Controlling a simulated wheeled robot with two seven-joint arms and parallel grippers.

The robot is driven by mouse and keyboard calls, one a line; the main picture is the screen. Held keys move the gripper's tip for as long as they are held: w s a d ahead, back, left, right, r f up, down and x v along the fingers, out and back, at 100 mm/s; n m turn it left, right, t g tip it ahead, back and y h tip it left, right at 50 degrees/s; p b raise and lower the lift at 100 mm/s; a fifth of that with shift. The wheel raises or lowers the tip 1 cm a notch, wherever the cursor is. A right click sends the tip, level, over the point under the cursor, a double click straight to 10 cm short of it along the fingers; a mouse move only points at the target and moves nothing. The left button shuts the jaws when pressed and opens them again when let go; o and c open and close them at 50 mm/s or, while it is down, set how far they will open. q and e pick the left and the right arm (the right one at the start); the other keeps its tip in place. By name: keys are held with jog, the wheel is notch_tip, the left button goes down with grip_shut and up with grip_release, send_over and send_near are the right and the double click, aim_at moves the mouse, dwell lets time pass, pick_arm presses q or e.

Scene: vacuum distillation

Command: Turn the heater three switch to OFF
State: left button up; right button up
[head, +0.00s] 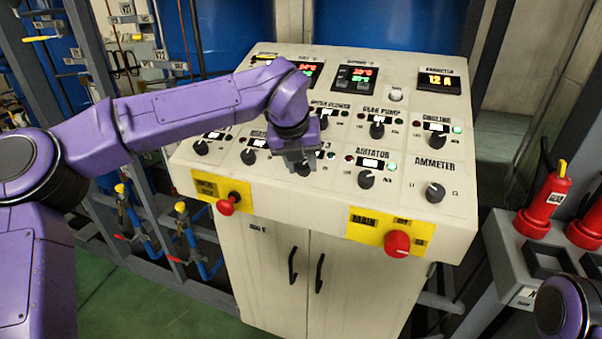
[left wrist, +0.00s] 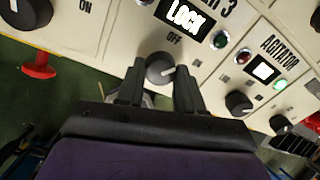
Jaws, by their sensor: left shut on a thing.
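The heater three switch is a dark round knob (left wrist: 160,68) with a pale pointer mark, below an OFF label (left wrist: 174,38) and a lit LOCK display (left wrist: 184,18) in the left wrist view. The pointer mark leans toward the right of that picture. My left gripper (left wrist: 160,80) has one finger on each side of the knob and is shut on it. In the head view my left gripper (head: 300,162) comes down over the panel and hides most of the knob and its label. My right gripper is out of view.
The panel (head: 455,205) carries several similar knobs, including the agitator knob (head: 366,179) to the right and another (head: 248,156) to the left. A red knob (head: 227,205) and a red main switch (head: 397,244) stick out in front.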

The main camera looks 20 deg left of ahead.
pick_arm(q)
jog(key=n+b, duration=0.1)
jog(key=b, duration=0.1)
jog(key=n+b, duration=0.3)
jog(key=n, duration=0.1)
jog(key=shift+f+b, duration=0.3)
jog(key=shift+b, duration=0.1)
jog(key=shift+r+n+b, duration=0.2)
jog(key=shift+n+b, duration=0.95)
jog(key=shift+n, duration=0.15)
jog(key=o, duration=1)
jog(key=shift+o, duration=0.2)
jog(key=shift+w, duration=0.15)
jog(key=v, duration=1)
jog(key=shift+r, duration=0.2)
